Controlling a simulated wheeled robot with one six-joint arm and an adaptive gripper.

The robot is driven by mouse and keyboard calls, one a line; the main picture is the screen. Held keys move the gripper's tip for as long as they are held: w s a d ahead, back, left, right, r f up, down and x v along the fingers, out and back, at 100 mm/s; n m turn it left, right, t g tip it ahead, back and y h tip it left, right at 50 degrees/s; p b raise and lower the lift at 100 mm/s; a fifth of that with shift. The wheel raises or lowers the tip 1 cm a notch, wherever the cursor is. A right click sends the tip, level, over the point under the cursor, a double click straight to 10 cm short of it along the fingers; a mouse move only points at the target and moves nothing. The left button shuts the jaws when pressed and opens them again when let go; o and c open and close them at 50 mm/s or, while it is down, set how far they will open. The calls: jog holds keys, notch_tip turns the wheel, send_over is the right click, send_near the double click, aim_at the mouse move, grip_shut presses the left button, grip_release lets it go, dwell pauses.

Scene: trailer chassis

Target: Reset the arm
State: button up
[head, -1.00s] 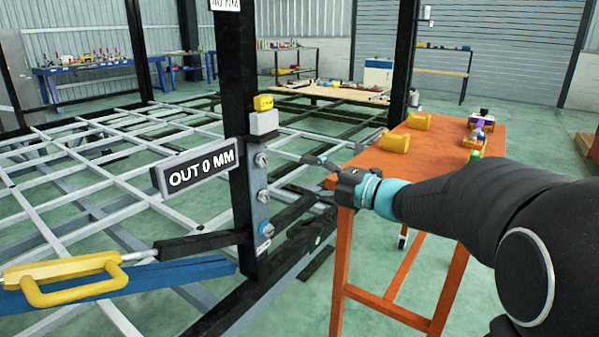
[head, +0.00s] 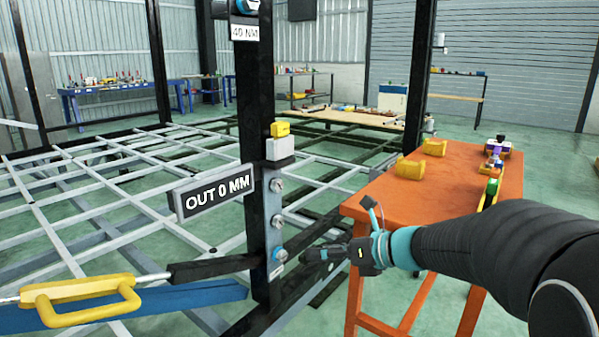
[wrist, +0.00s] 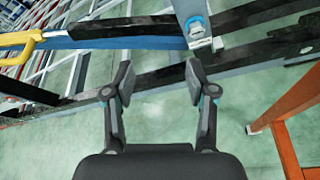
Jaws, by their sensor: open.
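My arm reaches in from the right in the head view. My gripper (head: 318,254) is beside the black upright post (head: 262,200), a little right of the grey plate with bolts on it. In the wrist view my gripper (wrist: 158,82) has its two fingers spread, with nothing between them. Below the fingers lie the floor and a dark rail. The blue-ringed bolt (head: 279,254) at the plate's lower end is close to the fingertips in the head view; it also shows in the wrist view (wrist: 196,26), ahead of the fingers.
An orange table (head: 440,185) with yellow parts (head: 411,168) stands right of the post, under my arm. A sign reading "OUT 0 MM" (head: 216,195) is on the post. A yellow handle (head: 85,300) juts out at lower left. The white frame grid (head: 110,185) fills the left.

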jog(key=s+d+f+n+g+h, duration=0.2)
jog(key=s+f+n+h, duration=0.15)
jog(key=s+n, duration=0.45)
jog(key=s+d+f+n+g+h, duration=0.2)
jog(key=s+f+n+h, duration=0.15)
jog(key=s+n, duration=0.55)
jog(key=s+d+r+n+t+h, duration=0.2)
jog(key=s+d+n+h, duration=0.2)
jog(key=n, duration=0.8)
jog(key=shift+s+d+r+t+h, duration=0.3)
jog(key=shift+s+d, duration=0.85)
jog(key=shift+s, duration=1.05)
